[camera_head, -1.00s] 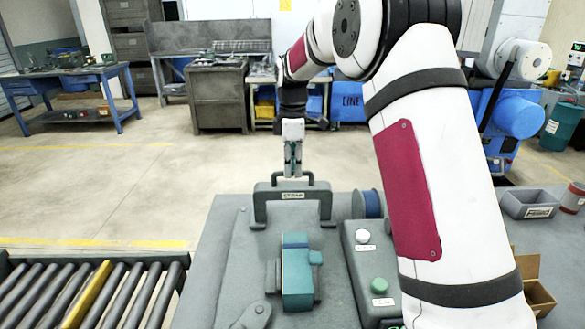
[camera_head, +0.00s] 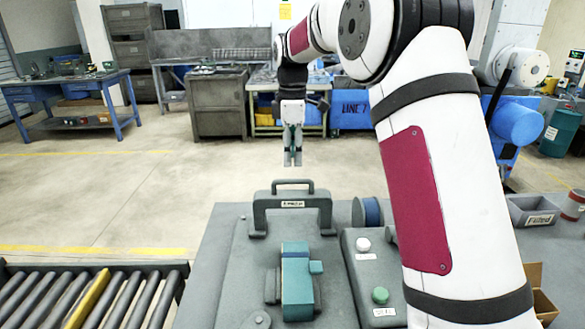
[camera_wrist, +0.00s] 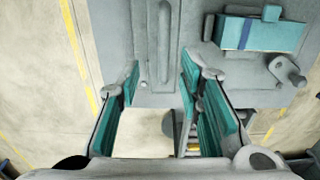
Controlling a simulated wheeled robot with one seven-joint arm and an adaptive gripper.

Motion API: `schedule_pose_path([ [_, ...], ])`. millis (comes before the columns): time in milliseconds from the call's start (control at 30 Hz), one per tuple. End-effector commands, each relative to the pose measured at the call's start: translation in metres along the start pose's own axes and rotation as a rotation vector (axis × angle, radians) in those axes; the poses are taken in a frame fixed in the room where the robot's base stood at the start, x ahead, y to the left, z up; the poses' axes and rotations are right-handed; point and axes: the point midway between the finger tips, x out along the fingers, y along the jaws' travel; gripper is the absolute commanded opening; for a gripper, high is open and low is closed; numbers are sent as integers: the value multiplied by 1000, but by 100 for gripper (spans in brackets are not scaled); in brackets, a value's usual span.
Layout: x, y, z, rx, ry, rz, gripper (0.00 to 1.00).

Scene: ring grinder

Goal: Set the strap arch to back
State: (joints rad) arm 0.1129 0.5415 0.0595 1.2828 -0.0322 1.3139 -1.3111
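The strap arch (camera_head: 292,208) is a grey bridge-shaped piece with a small label and a thin handle on top. It appears upright across the far part of the grey machine top. In the wrist view a long grey bar between and beyond the fingers looks like the arch (camera_wrist: 165,45) from above. My gripper (camera_head: 292,163) hangs just beyond and above the handle in the head view, with a visible gap. In the wrist view my gripper (camera_wrist: 158,88) has its teal-padded fingers spread apart, with nothing held between them.
A teal block (camera_head: 296,283) sits in front of the arch. A box with white (camera_head: 363,244) and green (camera_head: 380,295) buttons and a blue-faced spool (camera_head: 367,211) stand to the right. A roller conveyor (camera_head: 85,295) lies at left. Open floor lies beyond the table.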

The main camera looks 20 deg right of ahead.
Motion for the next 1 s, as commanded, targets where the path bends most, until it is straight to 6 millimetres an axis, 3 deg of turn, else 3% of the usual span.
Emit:
schedule_pose_path([
  [100, -24, 1, 0, 1, 1, 3, 33],
  [333, -54, 1, 0, 1, 0, 2, 33],
  [1000, -65, -4, 1, 15, 1, 8, 33],
])
